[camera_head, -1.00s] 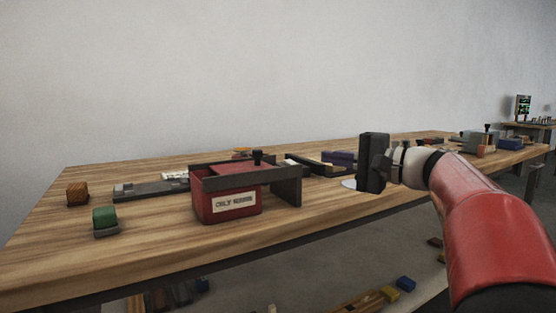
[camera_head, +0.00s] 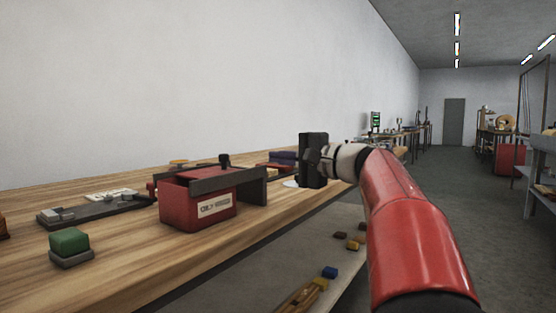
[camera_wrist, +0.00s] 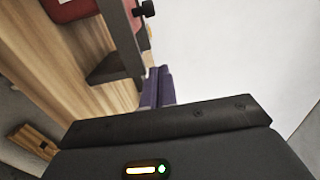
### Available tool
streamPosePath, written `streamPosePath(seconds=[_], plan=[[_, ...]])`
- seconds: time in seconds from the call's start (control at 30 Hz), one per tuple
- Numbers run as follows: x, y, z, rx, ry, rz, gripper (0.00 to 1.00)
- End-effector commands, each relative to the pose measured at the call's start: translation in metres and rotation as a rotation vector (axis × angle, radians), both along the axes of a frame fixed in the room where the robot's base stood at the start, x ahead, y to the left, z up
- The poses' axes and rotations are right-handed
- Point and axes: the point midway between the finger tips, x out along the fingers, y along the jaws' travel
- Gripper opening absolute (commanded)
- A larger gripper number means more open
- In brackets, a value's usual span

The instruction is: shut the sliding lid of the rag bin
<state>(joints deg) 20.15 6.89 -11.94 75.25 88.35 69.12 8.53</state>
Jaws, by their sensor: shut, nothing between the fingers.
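The rag bin (camera_head: 190,208) is a red box with a white label on its front, standing on the wooden bench. A dark rail (camera_head: 228,179) runs along its top and reaches out to the right, ending in a dark bracket (camera_head: 257,190). A black knob (camera_head: 224,160) stands up at the rail. How far the lid is open cannot be told from here. My gripper (camera_head: 311,160) is shut and empty, to the right of the bracket and apart from it. In the wrist view the bin (camera_wrist: 68,8), knob (camera_wrist: 146,9) and bracket (camera_wrist: 112,68) show at the upper left.
A green block (camera_head: 69,241) sits on a grey base at the bench's left front. A dark tray (camera_head: 95,208) lies left of the bin. Purple blocks (camera_head: 283,157) lie behind my gripper. A lower shelf (camera_head: 340,225) holds small blocks. Open floor lies right.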

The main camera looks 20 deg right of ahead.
Motion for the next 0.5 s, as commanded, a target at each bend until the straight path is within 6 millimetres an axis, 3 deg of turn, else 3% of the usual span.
streamPosePath(seconds=[0.3, 0.5], plan=[[0.055, 0.043, 0.0, 0.001, 0.001, 0.004, 0.0], [0.042, 0.069, -0.001, 0.001, -0.001, 0.003, 0.0]])
